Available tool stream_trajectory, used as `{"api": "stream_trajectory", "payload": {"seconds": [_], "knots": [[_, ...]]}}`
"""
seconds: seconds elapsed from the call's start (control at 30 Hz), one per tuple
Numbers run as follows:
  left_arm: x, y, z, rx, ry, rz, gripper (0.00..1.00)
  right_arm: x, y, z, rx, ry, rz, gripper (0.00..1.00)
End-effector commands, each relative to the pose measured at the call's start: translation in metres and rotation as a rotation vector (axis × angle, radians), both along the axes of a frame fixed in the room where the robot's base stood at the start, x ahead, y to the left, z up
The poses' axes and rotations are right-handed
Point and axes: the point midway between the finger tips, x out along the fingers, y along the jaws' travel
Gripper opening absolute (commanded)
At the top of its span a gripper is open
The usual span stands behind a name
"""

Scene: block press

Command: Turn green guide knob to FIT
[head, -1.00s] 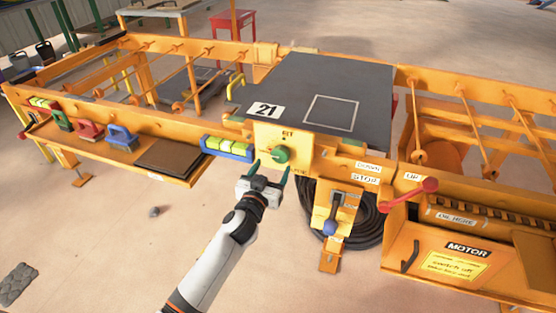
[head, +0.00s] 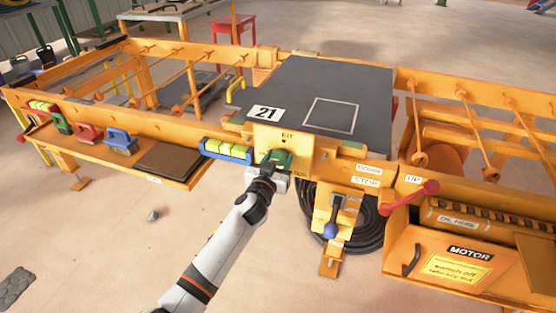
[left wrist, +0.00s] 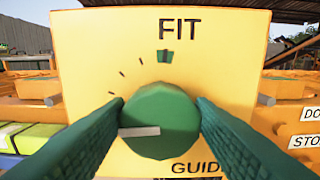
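The green guide knob (left wrist: 158,108) sits on a yellow plate (left wrist: 85,60) on the front of the press. Its white pointer line lies to the left, about level, away from the green FIT mark (left wrist: 165,57) at the top of the dial. My left gripper (left wrist: 160,112) has one green finger on each side of the knob, and both appear to touch its sides. In the head view, my left gripper (head: 277,165) is at the knob and partly hides it. My right gripper is not in view.
A blue-knobbed lever (head: 331,229) and coiled black hose (head: 366,222) are at right. A red-handled lever (head: 415,194) stands further right. Open floor lies in front.

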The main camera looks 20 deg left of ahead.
Motion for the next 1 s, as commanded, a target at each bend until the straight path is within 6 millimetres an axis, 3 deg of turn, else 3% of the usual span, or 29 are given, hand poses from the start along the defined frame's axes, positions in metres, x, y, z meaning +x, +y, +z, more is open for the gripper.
{"api": "stream_trajectory", "payload": {"seconds": [0.47, 1.0], "knots": [[0.000, -0.001, 0.000, 0.112, -0.004, 0.000, 0.26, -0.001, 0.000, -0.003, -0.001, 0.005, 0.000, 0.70], [0.000, -0.003, -0.001, 0.594, -0.020, -0.001, 0.26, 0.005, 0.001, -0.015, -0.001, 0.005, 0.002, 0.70]]}}
